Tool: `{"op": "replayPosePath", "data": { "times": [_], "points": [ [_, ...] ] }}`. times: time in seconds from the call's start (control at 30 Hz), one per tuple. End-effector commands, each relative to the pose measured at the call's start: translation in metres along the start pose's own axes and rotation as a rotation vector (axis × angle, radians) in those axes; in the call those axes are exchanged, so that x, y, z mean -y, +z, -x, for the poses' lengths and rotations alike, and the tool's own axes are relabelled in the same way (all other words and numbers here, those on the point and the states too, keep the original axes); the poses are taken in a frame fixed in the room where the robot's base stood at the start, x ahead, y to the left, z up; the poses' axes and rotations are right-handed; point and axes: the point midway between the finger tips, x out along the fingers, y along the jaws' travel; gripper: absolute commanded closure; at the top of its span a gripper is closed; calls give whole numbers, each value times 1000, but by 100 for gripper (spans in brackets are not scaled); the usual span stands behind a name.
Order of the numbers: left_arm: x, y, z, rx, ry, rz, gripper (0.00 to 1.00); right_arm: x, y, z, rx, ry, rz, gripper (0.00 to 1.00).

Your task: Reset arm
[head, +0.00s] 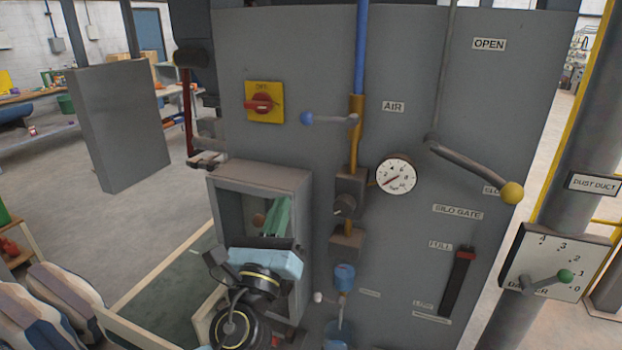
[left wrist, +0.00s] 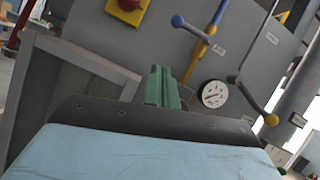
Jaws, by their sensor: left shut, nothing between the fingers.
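My left gripper (head: 282,206) has green fingers that are shut, with nothing between them. In the head view it is in front of the open grey box (head: 221,186) on the machine panel, fingers pointing up and away. Its fingers also show upright in the middle of the left wrist view (left wrist: 160,80). A reddish-brown knob (head: 258,219) shows just left of the fingers; I cannot tell whether they touch. The pale blue cover of my wrist and my fingers hide part of the box's inside. My right gripper is out of view.
The grey panel (head: 430,120) carries a red switch on a yellow plate (head: 263,102), a blue-knobbed air lever (head: 307,118), a gauge (head: 397,175) and a yellow-knobbed lever (head: 511,193). Left are a red bar (head: 187,115) and open floor (head: 150,220). Striped sacks (head: 60,300) lie lower left.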

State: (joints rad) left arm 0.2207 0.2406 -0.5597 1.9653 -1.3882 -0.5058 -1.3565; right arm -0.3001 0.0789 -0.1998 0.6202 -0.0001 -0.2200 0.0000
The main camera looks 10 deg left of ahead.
Motion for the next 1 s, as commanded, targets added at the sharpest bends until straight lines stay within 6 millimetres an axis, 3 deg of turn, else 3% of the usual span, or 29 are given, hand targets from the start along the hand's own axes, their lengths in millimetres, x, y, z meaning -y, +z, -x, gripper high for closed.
{"op": "replayPosePath", "data": {
  "times": [0.17, 0.3, 0.4, 0.5, 0.7, 0.9, 1.0],
  "points": [
    [-73, -26, 58, -85, 387, 586, 100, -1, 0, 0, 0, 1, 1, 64],
    [-126, -63, 142, -93, 840, 1120, 100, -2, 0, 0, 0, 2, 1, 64],
    [-140, -83, 206, -53, 1154, 1407, 100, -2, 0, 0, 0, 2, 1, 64],
    [-142, -94, 257, 2, 1413, 1592, 100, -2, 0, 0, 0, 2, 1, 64],
    [-128, -99, 336, 130, 1831, 1795, 100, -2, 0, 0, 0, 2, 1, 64],
    [-104, -90, 399, 272, 2194, 1871, 100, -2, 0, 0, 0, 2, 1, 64],
    [-110, -114, 406, 278, 2219, 1862, 100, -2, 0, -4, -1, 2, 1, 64]
  ]
}}
